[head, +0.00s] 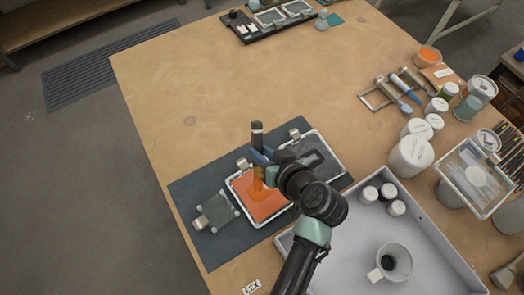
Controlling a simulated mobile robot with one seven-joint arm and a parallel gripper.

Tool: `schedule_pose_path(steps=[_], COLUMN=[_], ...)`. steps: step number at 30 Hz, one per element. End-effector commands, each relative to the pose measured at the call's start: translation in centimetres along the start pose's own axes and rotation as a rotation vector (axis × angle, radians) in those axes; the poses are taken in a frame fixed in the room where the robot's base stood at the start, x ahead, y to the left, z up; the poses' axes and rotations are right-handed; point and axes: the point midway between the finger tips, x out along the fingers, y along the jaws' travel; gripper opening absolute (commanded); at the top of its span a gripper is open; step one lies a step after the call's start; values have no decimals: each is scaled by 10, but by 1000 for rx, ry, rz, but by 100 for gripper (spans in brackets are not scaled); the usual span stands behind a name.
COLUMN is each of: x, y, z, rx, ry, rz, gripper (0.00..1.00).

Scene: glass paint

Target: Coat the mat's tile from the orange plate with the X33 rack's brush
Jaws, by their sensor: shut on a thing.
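My gripper (262,158) is shut on a brush (257,134), held upright with its dark handle above the fingers. Its lower end is orange and stands over the orange plate (266,207), a white-rimmed tray with an orange surface. I cannot tell whether the brush touches it. The mat (190,193) is dark grey-blue. The tile (216,211), a small grey-green square with pale corner pieces, lies on the mat left of the orange plate, its surface without visible orange. An X33 label (252,287) is at the front table edge; I cannot make out its rack.
A dark white-rimmed plate (326,158) lies right of the orange one, partly behind my arm. A grey tray (440,232) with white jars and a mug (393,262) fills the front right. White tubs (410,157) and tools stand beyond. The table's back left is clear.

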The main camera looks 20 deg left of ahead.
Motion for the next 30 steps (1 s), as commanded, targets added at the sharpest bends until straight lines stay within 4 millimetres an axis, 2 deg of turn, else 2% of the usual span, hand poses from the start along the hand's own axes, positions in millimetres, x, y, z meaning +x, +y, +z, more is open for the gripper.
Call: schedule_pose_path(steps=[11, 22, 30], x=[-2, -22, -24], y=[-1, -10, -11], z=[-3, -30, -31], rx=[0, 0, 0], ry=[1, 2, 1], rz=[0, 0, 0], gripper=[0, 0, 0])
